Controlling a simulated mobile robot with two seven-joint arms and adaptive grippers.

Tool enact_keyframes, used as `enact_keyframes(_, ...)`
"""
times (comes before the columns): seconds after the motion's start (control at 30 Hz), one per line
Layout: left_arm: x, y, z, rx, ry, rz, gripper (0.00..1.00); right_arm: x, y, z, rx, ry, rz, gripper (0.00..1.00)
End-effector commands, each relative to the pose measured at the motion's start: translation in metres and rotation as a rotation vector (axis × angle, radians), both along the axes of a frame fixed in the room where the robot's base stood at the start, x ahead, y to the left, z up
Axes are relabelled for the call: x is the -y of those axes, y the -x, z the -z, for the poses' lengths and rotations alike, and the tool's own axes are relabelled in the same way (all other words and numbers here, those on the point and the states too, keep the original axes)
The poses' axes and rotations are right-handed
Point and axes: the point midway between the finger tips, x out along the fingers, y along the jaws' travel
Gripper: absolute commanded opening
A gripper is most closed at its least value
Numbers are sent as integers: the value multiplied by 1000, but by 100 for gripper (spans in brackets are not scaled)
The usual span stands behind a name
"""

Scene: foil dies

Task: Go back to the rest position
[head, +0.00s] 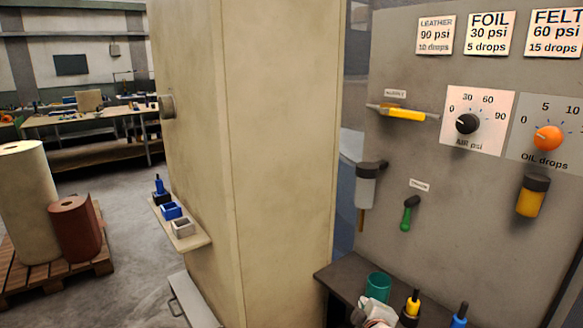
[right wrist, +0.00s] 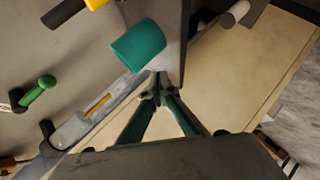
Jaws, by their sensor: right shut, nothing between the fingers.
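My right gripper (right wrist: 158,82) shows in the right wrist view with its two dark green fingers brought together at the tips. It is shut and holds nothing. A teal cylinder (right wrist: 138,45) is just beyond the fingertips in that view, not between them. In the head view a teal cup (head: 377,284) stands on the dark shelf (head: 345,275) at the lower right. Pale parts just below that cup are cut off by the picture's edge, and I cannot tell their pose. My left gripper is not in view.
A grey panel (head: 450,240) with an air dial (head: 467,124), an orange oil dial (head: 548,138), a yellow-handled lever (head: 405,114) and a green lever (head: 410,212) stands right. A beige column (head: 285,150) fills the middle. Its small ledge (head: 195,243) holds blocks. Floor at left is partly clear.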

Motion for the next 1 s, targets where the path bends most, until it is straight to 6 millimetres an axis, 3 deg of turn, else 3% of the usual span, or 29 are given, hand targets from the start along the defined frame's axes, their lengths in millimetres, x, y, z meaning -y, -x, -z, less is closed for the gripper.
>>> enact_keyframes(0.03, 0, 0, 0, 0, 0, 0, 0, 2, 24, 30, -19, -60, 4, 0)
enact_keyframes(0.1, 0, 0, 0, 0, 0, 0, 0, 1, 54, 61, -34, -149, 12, 0)
enact_keyframes(0.3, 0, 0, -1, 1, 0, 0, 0, 1, 148, 129, -78, -408, 54, 0)
enact_keyframes(0.43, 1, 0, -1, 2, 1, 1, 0, 3, 213, 158, -106, -571, 97, 0)
enact_keyframes(0.6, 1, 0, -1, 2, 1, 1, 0, 5, 280, 174, -134, -744, 154, 0)
enact_keyframes(0.8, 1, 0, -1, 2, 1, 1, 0, 6, 317, 178, -147, -842, 193, 0)
enact_keyframes(1.0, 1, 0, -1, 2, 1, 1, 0, 6, 319, 177, -146, -854, 197, 0)
